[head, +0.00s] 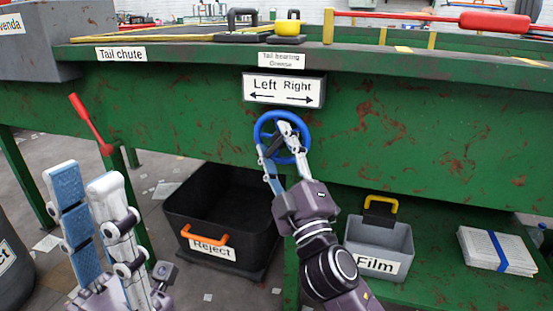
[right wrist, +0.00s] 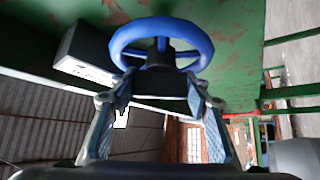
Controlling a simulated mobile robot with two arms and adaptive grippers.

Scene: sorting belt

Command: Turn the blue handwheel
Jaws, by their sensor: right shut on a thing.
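The blue handwheel (head: 264,128) is mounted on the front of the green belt frame, under a sign with Left and Right arrows (head: 283,90). My right gripper (head: 283,140) is at the wheel, its fingers on either side of the wheel's lower middle part. In the right wrist view the handwheel (right wrist: 198,38) stands in front of the fingers, and the right gripper (right wrist: 160,92) is shut on its dark hub. The fingers hide part of the wheel in the head view. My left gripper (head: 82,180) is raised at the lower left, away from the wheel, its fingers apart and empty.
A black Reject bin (head: 190,200) stands on the floor below the wheel. A grey Film bin (head: 400,240) and a paper stack (head: 490,250) are at the lower right. A red-handled lever (head: 90,123) sticks out near the left gripper. A red-handled tool (head: 490,22) lies on top.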

